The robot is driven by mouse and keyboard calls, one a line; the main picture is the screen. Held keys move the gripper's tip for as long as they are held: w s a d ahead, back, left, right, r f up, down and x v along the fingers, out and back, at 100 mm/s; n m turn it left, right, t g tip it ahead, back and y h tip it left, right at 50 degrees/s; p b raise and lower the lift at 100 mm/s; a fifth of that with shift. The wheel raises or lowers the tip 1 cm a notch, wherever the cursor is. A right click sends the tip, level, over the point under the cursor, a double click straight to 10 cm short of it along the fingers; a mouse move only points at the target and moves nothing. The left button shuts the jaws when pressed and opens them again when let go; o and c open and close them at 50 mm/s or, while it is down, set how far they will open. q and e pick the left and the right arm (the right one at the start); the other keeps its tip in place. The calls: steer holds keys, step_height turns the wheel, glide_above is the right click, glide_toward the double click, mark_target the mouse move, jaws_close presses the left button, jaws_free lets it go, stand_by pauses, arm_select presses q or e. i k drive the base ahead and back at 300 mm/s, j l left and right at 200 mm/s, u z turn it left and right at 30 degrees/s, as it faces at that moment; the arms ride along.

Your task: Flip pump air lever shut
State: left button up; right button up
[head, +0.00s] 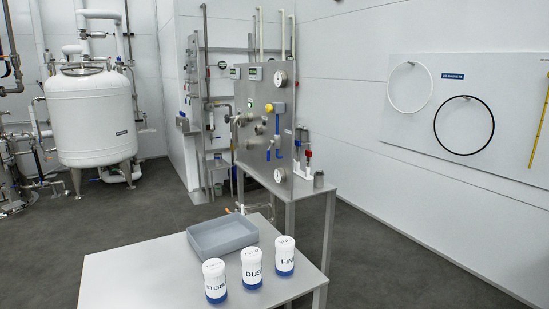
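A grey metal control panel (257,141) stands upright near the middle of the head view. A blue lever handle (277,124) runs upright on its front face, below a blue fitting. A smaller blue lever (269,151) sits lower on the panel. A red-handled fitting (308,155) stands to the right of the panel. I cannot read which one is the pump air lever. Neither of my grippers is in view.
A steel table (140,270) in front holds a grey tray (222,234) and three white jars with blue bases (251,268). A white tank (92,118) with pipes stands at the back left. Open grey floor (400,230) lies right of the panel.

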mark_target(271, 142)
steer(key=i+j, duration=0.15)
steer(key=k+j, duration=0.1)
steer(key=k, duration=0.45)
steer(key=u, duration=2.35)
steer(key=k+l, duration=0.1)
steer(key=l, duration=0.5)
steer(key=k+l, duration=0.1)
steer(key=l, duration=1.05)
steer(key=k+l, duration=0.15)
steer(key=l, duration=0.45)
steer(key=k+l, duration=0.1)
steer(key=l, duration=0.5)
steer(key=k+l, duration=0.1)
steer(key=l, duration=1.05)
steer(key=k, duration=0.1)
